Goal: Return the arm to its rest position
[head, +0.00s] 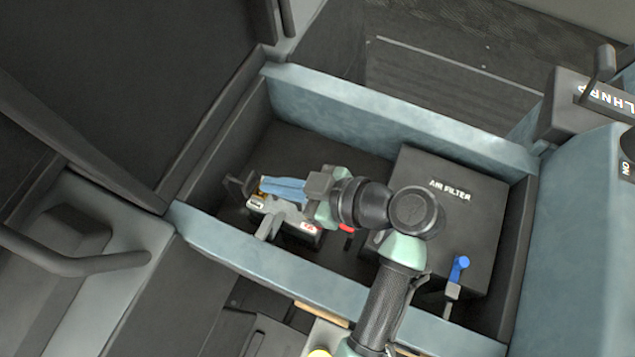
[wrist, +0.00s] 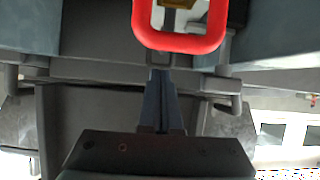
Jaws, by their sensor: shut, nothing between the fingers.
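My gripper (head: 264,187) has blue fingers that lie together and point left in the head view. It is above the left part of an open blue-grey bay, over a light-topped block (head: 290,226). In the wrist view my gripper (wrist: 160,74) shows as two dark blue fingers side by side with nothing between them. My arm reaches in over the bay's front wall and hides part of what lies below it. I cannot tell whether the fingers touch the block.
A dark box marked AIR FILTER (head: 455,180) fills the bay's right side, with a blue-tipped lever (head: 459,268) at its front. The bay wall (head: 400,128) surrounds them. A selector lever housing (head: 570,110) stands at right. A red loop (wrist: 180,42) shows ahead of the fingers.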

